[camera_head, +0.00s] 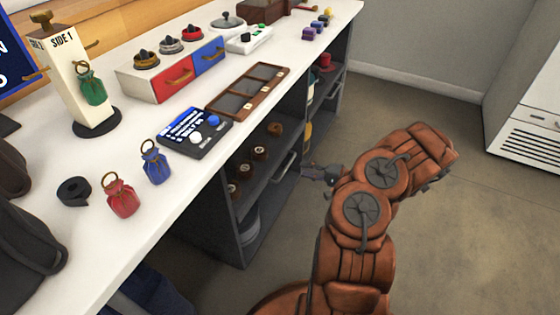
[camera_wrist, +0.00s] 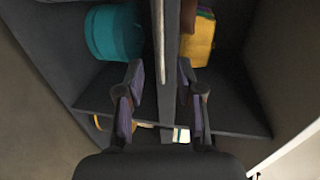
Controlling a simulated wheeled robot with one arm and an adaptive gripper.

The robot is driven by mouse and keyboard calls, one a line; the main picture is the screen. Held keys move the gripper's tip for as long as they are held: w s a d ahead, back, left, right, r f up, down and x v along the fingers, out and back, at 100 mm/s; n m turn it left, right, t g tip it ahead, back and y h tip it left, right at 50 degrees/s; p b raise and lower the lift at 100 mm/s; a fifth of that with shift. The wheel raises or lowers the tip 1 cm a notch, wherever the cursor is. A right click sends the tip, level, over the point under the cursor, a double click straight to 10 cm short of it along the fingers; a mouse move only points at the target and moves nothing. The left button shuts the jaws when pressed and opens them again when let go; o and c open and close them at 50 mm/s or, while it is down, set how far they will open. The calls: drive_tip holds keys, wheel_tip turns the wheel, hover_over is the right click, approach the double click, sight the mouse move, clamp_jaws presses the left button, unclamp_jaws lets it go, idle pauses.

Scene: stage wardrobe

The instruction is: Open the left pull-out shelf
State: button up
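The left pull-out shelf (camera_head: 264,188) is a dark board in the left bay under the white counter. Several brown spools (camera_head: 259,152) stand in that bay. A pale bar handle (camera_head: 286,166) runs along its front edge. My gripper (camera_head: 307,171) is just right of the handle in the head view, pointing left toward the cabinet; a small gap seems to show. I cannot tell whether either finger touches the panel.
The wrist view shows a teal container (camera_wrist: 113,34) at left and a yellow item (camera_wrist: 200,42) at right. The counter (camera_head: 140,218) holds bags, boxes and a wooden tray (camera_head: 213,108). Bare floor (camera_head: 470,220) lies to the right, with a white unit (camera_head: 525,110) beyond.

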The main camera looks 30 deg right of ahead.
sight(287, 166)
drive_tip(key=b+x, duration=0.1)
drive_tip(key=x, duration=0.7)
drive_tip(key=shift+s+a+r+b, duration=0.1)
drive_tip(key=shift+a+b, duration=0.1)
drive_tip(key=shift+b, duration=0.1)
clamp_jaws()
idle(0.3)
